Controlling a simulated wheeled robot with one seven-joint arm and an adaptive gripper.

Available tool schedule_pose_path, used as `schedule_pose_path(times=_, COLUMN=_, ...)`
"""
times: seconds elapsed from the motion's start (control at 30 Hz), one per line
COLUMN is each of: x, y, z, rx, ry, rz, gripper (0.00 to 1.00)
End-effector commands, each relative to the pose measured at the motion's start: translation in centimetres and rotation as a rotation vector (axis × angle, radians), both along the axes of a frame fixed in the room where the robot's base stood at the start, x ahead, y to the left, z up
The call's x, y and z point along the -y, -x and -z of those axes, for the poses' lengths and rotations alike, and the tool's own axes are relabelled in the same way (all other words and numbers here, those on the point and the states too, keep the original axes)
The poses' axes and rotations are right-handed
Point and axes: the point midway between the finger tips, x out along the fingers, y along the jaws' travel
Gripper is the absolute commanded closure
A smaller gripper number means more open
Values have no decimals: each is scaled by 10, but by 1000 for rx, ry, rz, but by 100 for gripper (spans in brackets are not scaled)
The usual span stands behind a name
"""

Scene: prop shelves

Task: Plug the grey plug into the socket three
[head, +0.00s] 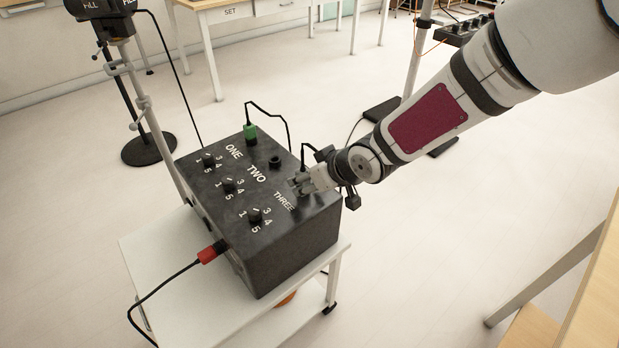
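A black box (300,250) carries the printed labels ONE, TWO and THREE, with a knob by each. A green plug (249,134) stands upright at socket one. Socket two (275,162) is empty. My gripper (301,184) reaches in from the right, low over the box top beside the word THREE, and covers socket three. A black cable (303,157) drops into the fingertips, where a small grey plug (302,178) shows between the fingers. The gripper looks shut on it. I cannot tell whether the plug's lower end is in the socket or just above it.
The box stands on a white trolley (170,277). A red plug (210,253) with a black cable sits in the box's left side. A black stand (147,150) is behind left. A wooden table edge (590,270) is at right. The floor between is clear.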

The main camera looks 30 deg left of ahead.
Motion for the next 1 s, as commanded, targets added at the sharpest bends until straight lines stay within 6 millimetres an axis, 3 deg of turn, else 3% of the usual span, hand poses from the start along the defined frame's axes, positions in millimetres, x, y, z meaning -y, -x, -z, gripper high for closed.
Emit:
schedule_pose_path(times=0.23, x=6, y=1, z=-8, rx=1, ry=-2, rz=1, gripper=52)
schedule_pose_path(times=0.6, x=41, y=15, z=-48, rx=3, ry=-1, rz=3, gripper=52)
schedule_pose_path(times=1.0, x=67, y=26, z=-77, rx=-3, ry=-1, rz=3, gripper=52)
